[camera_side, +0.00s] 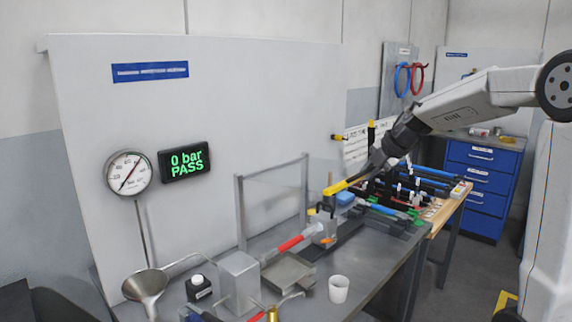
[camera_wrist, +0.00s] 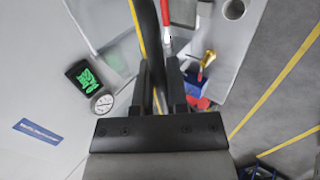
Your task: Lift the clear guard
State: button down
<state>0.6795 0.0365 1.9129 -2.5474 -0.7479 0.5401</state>
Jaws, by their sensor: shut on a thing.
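The clear guard (camera_side: 272,203) is a see-through panel in a thin grey frame, upright at the back of the grey bench in the side view. Its pane also seems to show at upper left in the wrist view (camera_wrist: 100,28). My gripper (camera_side: 369,172) is at the right of the guard, shut on a yellow-and-black bar (camera_side: 345,185). In the wrist view the bar (camera_wrist: 139,30) runs between the fingers of my gripper (camera_wrist: 158,65). I cannot tell whether this bar is joined to the guard. The fingers hide part of it.
A red-sleeved rod (camera_side: 290,243) joins grey blocks on the bench, below the bar. A white cup (camera_side: 338,289), a funnel (camera_side: 146,285) and a black bottle (camera_side: 198,288) stand nearer. A display (camera_side: 186,161) reads "0 bar PASS" beside a gauge (camera_side: 128,173). A tool rack (camera_side: 400,195) stands at right.

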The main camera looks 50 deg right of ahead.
dwell(0.3)
notch_tip(320, 180, up, 6)
jog(key=w, duration=0.2)
jog(key=shift+r, duration=0.25)
dwell(0.6)
jog(key=shift+w, duration=0.1)
jog(key=w+r, duration=0.3)
jog(key=r, duration=0.3)
jog(key=shift+w, duration=0.2)
dwell(0.7)
jog(key=w+r, duration=0.4)
jog(key=r, duration=0.1)
jog(key=shift+w, duration=0.25)
dwell(0.8)
jog(key=shift+r, duration=0.1)
